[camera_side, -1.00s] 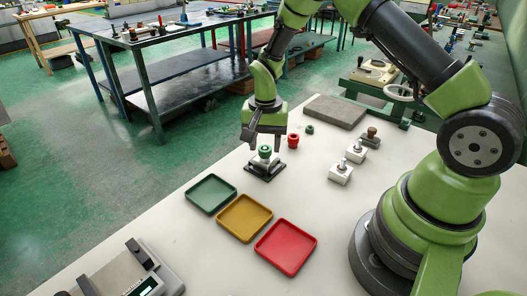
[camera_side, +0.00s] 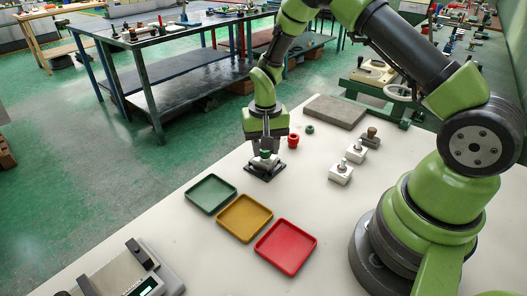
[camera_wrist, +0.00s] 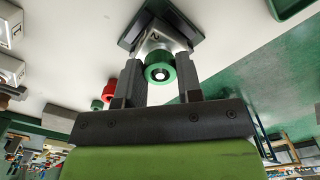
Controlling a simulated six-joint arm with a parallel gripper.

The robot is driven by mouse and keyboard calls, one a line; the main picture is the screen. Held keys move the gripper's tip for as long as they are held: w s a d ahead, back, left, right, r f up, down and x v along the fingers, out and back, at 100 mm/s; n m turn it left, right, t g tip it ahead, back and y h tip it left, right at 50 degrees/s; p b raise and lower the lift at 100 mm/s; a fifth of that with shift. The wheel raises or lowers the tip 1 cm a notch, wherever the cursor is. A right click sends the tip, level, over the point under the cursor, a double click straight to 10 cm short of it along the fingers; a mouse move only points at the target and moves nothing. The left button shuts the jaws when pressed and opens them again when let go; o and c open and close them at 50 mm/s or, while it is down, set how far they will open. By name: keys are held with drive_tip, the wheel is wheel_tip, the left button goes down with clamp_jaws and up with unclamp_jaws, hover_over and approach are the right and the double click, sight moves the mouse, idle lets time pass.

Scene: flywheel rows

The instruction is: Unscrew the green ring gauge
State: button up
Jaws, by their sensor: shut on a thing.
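The green ring gauge (camera_wrist: 160,72) sits on a light metal block on a dark square base (camera_wrist: 128,40). In the side view the ring (camera_side: 265,154) shows only in part between my fingers, and the dark base (camera_side: 265,173) lies below it. My gripper (camera_side: 265,150) points down over the block and is shut on the green ring. In the wrist view my gripper's fingers (camera_wrist: 160,80) stand on either side of the ring. A light stud end shows in the ring's middle.
A red ring part (camera_side: 293,141) and a small green ring (camera_side: 310,129) stand close behind. White blocks with studs (camera_side: 340,173) are to the right. Green (camera_side: 191,201), yellow (camera_side: 223,223) and red (camera_side: 257,251) trays lie in front. A grey slab (camera_side: 335,103) lies at the back.

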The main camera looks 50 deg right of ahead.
drive_tip(key=shift+n, duration=0.6)
drive_tip(key=shift+n, duration=0.5)
drive_tip(key=o, duration=0.6)
drive_tip(key=shift+r, duration=0.1)
drive_tip(key=shift+r, duration=1.4)
drive_tip(key=o, duration=0.6)
